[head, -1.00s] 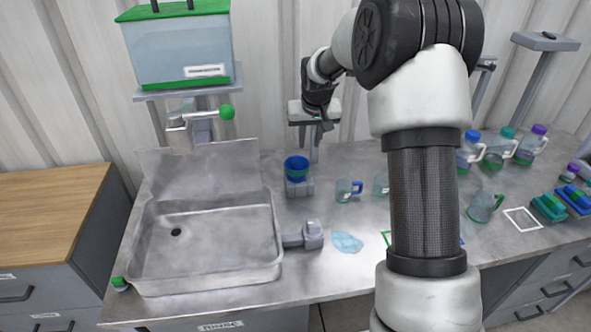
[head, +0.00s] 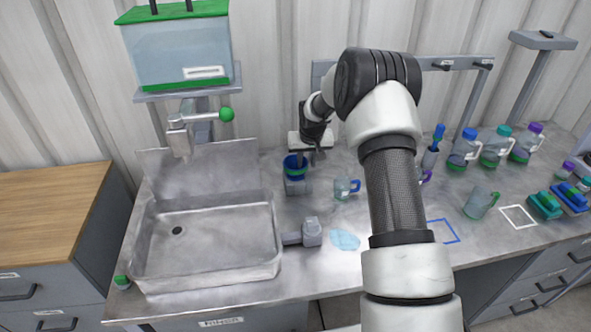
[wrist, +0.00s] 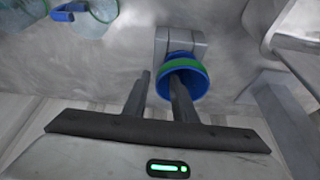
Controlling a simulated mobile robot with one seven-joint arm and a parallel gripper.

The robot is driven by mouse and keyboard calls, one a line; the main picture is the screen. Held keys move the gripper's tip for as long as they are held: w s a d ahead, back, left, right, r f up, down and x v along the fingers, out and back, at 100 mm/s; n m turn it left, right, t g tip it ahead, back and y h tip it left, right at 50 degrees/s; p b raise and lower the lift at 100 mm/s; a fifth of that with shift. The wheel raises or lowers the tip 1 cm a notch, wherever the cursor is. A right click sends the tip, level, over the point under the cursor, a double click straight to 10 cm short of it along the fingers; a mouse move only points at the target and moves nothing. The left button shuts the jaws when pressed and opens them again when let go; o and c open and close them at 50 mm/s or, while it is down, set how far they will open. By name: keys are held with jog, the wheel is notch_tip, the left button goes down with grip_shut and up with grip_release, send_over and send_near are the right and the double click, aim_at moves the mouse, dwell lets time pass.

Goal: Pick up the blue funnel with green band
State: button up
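The blue funnel with a green band (head: 295,173) sits upright on a grey holder (head: 297,187) behind the sink's right side. It also shows in the wrist view (wrist: 197,82), mouth toward the camera. My gripper (wrist: 161,76) is open at the funnel. Its fingers are apart; in the wrist view one overlaps the funnel's mouth and appears to reach inside, and the other is just outside the wall. I cannot tell whether either finger touches it. In the head view my gripper (head: 303,157) covers part of the funnel's far rim.
The metal sink (head: 205,285) is to the left, with a tap (head: 180,140) above it. A blue-handled jug (head: 343,189) stands right of the funnel. Several jugs and bottles stand further right. A light blue puddle-like patch (head: 345,240) lies in front.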

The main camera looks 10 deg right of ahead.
grip_shut()
dwell(0.3)
